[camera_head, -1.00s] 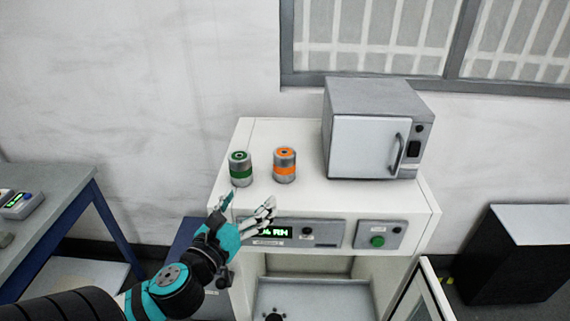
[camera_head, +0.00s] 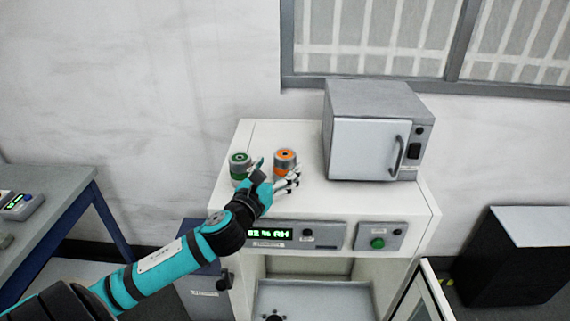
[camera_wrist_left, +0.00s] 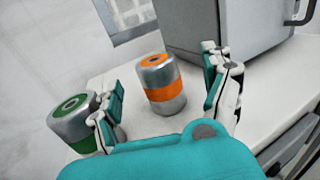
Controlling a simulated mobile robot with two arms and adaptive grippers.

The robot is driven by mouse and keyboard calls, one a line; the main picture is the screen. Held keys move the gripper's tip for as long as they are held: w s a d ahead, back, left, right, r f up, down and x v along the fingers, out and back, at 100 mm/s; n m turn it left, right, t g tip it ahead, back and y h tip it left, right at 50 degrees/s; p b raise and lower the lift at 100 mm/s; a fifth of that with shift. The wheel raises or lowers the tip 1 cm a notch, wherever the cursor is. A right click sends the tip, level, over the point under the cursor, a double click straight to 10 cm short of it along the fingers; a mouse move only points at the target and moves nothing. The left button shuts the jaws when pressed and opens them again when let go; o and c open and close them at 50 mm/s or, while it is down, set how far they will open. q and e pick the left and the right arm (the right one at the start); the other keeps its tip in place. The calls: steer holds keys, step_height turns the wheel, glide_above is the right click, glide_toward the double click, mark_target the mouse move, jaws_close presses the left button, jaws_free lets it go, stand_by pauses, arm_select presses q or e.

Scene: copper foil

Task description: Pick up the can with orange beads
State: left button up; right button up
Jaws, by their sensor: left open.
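The can with the orange band and orange top (camera_head: 285,158) stands upright on the white cabinet top. It also shows in the left wrist view (camera_wrist_left: 161,84), between and beyond the fingers. A similar can with a green band (camera_head: 239,163) stands to its left. My left gripper (camera_head: 277,178) is open and empty, in front of the orange can, and hides its lower part in the head view. In the left wrist view the gripper's fingers (camera_wrist_left: 166,95) are spread, the left one close in front of the green can (camera_wrist_left: 82,122). My right gripper is not in view.
A grey oven-like box (camera_head: 372,130) stands on the cabinet top (camera_head: 262,132) right of the cans. The cabinet front has a green display (camera_head: 270,233) and a green button (camera_head: 377,243). A blue-framed table (camera_head: 62,185) is at the left.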

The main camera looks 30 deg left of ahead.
mark_target(280, 161)
arm_select(q)
steer(key=w, duration=0.1)
steer(key=w+a+p, duration=0.1)
steer(key=w, duration=0.1)
steer(key=shift+w+a+r+p, duration=0.1)
steer(key=shift+w+p, duration=0.2)
steer(key=shift+w, duration=0.5)
steer(key=shift+s, duration=0.15)
steer(key=c, duration=1.3)
steer(key=shift+c, duration=0.6)
